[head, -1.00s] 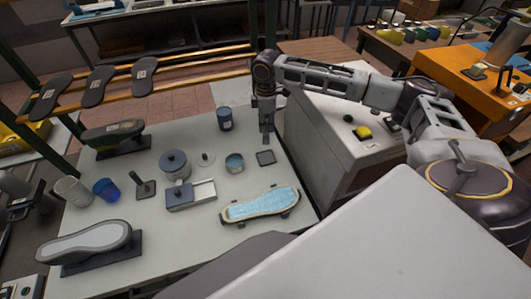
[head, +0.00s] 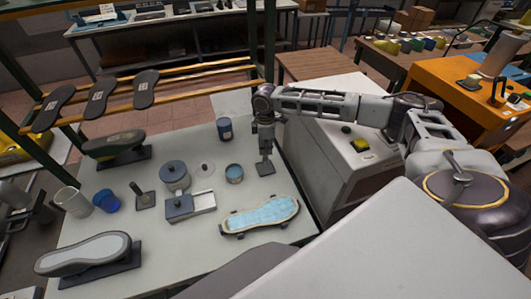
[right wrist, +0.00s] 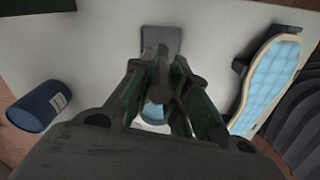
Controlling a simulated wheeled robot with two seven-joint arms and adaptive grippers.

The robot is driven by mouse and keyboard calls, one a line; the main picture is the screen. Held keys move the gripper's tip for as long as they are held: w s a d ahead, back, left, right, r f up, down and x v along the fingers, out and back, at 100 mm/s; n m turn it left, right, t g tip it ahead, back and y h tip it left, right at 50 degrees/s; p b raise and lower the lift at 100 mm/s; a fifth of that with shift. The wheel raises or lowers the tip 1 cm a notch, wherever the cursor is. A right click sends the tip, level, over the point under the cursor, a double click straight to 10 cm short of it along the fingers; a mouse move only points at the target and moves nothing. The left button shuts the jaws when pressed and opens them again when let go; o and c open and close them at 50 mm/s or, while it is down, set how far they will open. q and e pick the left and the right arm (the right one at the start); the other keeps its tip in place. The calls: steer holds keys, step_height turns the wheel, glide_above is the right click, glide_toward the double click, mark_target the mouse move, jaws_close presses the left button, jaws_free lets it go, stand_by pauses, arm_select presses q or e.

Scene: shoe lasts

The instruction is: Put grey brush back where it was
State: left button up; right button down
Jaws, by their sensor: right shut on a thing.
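My right gripper (head: 264,150) is shut on a slim grey piece, which I take for the grey brush. In the right wrist view it shows as a grey rounded handle (right wrist: 159,72) between the fingers. Its lower end is at a small dark square pad (head: 265,168) on the table, which also shows beyond the fingers in the right wrist view (right wrist: 160,38). I cannot tell whether brush and pad touch or are joined. The fingers hide much of the brush. My left gripper is not in view.
On the pale table (head: 180,245), an open blue tin (head: 234,173) stands left of the pad and a dark blue can (head: 224,128) behind it. A light-blue patterned sole form (head: 260,215) lies in front. A grey piece with an upright post (head: 144,197) stands further left.

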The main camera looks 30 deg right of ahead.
steer(key=shift+f, duration=1.65)
steer(key=shift+f, duration=0.1)
steer(key=c, duration=1.4)
jaws_free()
step_height(320, 180, up, 12)
steer(key=shift+r+b, duration=0.15)
steer(key=shift+b, duration=0.7)
